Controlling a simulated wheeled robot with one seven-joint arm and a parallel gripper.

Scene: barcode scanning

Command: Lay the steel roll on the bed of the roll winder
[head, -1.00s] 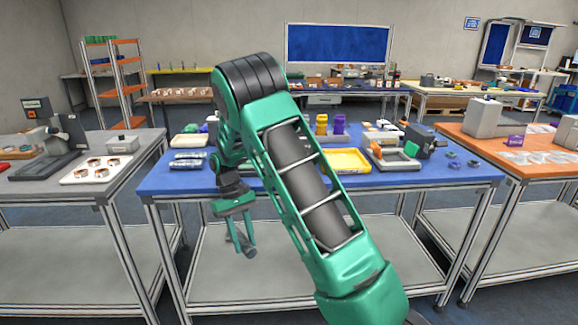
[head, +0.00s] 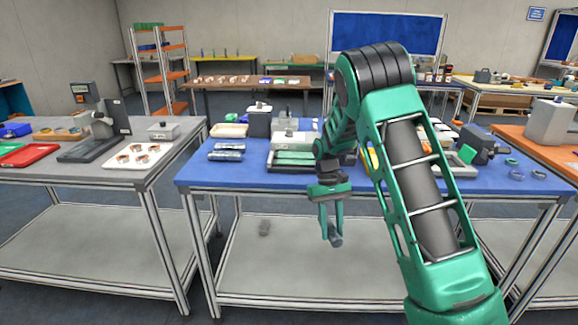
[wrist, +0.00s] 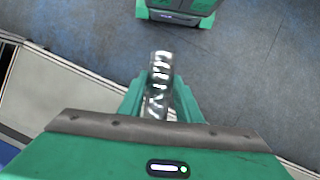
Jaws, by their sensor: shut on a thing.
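My gripper (head: 331,222) hangs pointing down in front of the blue table's front edge. It is shut on a steel roll (head: 336,240), a small grey cylinder, below table height. In the wrist view the shiny steel roll (wrist: 158,80) sits between the green fingers, its far end sticking out past them. On the blue table a light grey machine with a green, flat bed (head: 293,158) stands left of my arm. A dark machine (head: 478,146) stands on the right. I cannot tell for sure which is the roll winder; my arm hides part of the table.
Silvery rolls (head: 227,152) lie on the blue table (head: 212,178) at the left. A grey table (head: 75,174) with a white tray (head: 140,156) stands further left, an orange table (head: 558,141) at the right. The blue table's front left strip is clear.

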